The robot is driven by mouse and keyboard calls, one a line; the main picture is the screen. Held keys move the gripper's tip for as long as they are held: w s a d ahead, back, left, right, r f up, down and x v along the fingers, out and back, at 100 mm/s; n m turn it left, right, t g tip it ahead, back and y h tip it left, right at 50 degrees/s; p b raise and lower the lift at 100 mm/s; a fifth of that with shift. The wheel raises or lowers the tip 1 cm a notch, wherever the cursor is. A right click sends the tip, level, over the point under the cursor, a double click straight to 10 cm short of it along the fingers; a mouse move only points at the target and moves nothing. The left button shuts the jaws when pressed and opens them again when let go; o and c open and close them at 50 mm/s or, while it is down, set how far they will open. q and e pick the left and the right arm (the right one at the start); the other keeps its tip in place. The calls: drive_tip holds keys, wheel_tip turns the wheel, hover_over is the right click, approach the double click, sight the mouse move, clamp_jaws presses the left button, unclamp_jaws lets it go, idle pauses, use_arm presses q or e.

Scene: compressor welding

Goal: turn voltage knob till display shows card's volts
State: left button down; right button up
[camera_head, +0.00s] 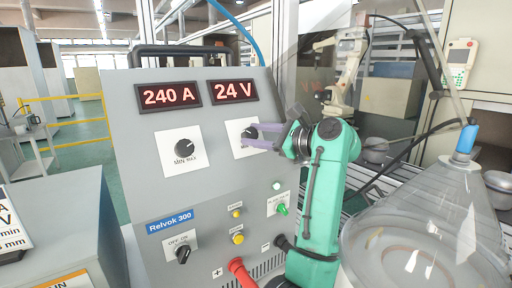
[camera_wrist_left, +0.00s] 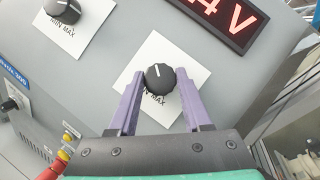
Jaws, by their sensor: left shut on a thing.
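The voltage knob (camera_head: 248,132) is a black dial on a white plate, below the red display (camera_head: 233,90) reading 24 V. In the left wrist view the knob (camera_wrist_left: 160,78) has its white mark pointing nearly straight up. My left gripper (camera_head: 256,139) has its purple fingers on either side of this knob and is shut on it.
The current display (camera_head: 168,95) reads 240 A above another knob (camera_head: 184,147). An on/off switch (camera_head: 182,253), yellow and green buttons and a red plug (camera_head: 240,270) sit lower on the panel. A clear cone-shaped vessel (camera_head: 425,240) stands at right, close to my arm.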

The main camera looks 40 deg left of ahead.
use_arm(q)
drive_tip(key=shift+n+g+h, duration=0.3)
drive_tip(key=shift+n+g, duration=0.2)
drive_tip(key=shift+n, duration=0.6)
drive_tip(key=n, duration=0.1)
drive_tip(key=n+g+h+p, duration=0.1)
drive_tip(key=n, duration=0.1)
drive_tip(key=shift+w+r, duration=0.1)
drive_tip(key=shift+r, duration=0.15)
drive_tip(key=n+g+h+p, duration=0.1)
drive_tip(key=n+h+p, duration=0.1)
drive_tip(key=n+p, duration=0.1)
drive_tip(key=shift+a+n, duration=0.1)
drive_tip(key=shift+n, duration=0.7)
drive_tip(key=shift+n+h+p, duration=0.8)
drive_tip(key=shift+n+p, duration=0.1)
drive_tip(key=shift+n, duration=0.2)
drive_tip(key=shift+f, duration=0.1)
drive_tip(key=shift+n, duration=0.3)
drive_tip(key=shift+c, duration=1.7)
unclamp_jaws()
drive_tip(key=shift+a, duration=0.2)
